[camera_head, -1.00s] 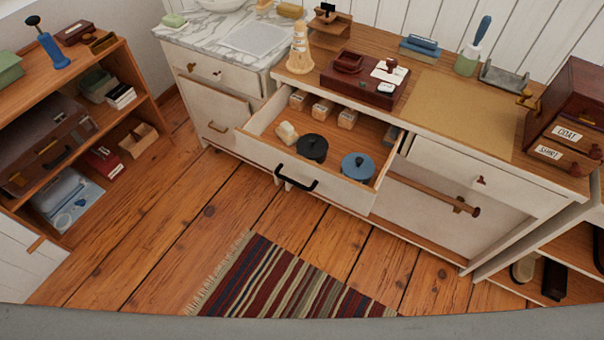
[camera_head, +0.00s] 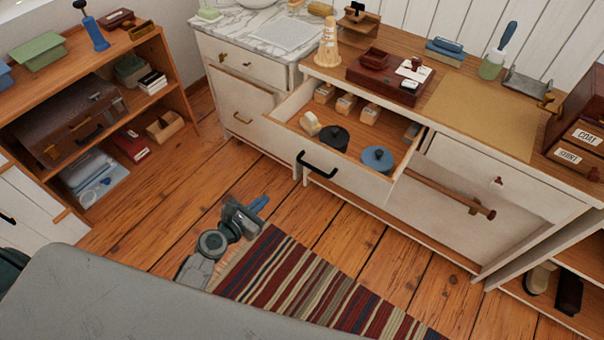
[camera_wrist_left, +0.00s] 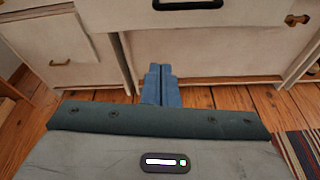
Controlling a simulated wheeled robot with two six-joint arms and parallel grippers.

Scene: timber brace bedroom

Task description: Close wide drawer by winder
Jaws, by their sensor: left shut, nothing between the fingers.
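The wide drawer (camera_head: 345,171) of the white cabinet stands pulled out, with a black bar handle (camera_head: 317,163) on its front. Inside lie a black round tin, a blue round tin (camera_head: 377,158), a cream roll and several small wooden blocks. My left gripper (camera_head: 260,204) is low over the floor in front of the cabinet, short of the drawer front. In the left wrist view its blue fingers (camera_wrist_left: 161,84) are together and empty, pointing at the cabinet, with the black handle (camera_wrist_left: 188,4) at the top edge. My right gripper is out of view.
A striped rug (camera_head: 310,290) lies on the plank floor. A wooden shelf (camera_head: 165,85) with a suitcase stands at left. A marble-topped cabinet (camera_head: 245,70) adjoins the drawer cabinet. A wooden rail (camera_head: 450,192) juts out right of the drawer. Floor before the drawer is mostly clear.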

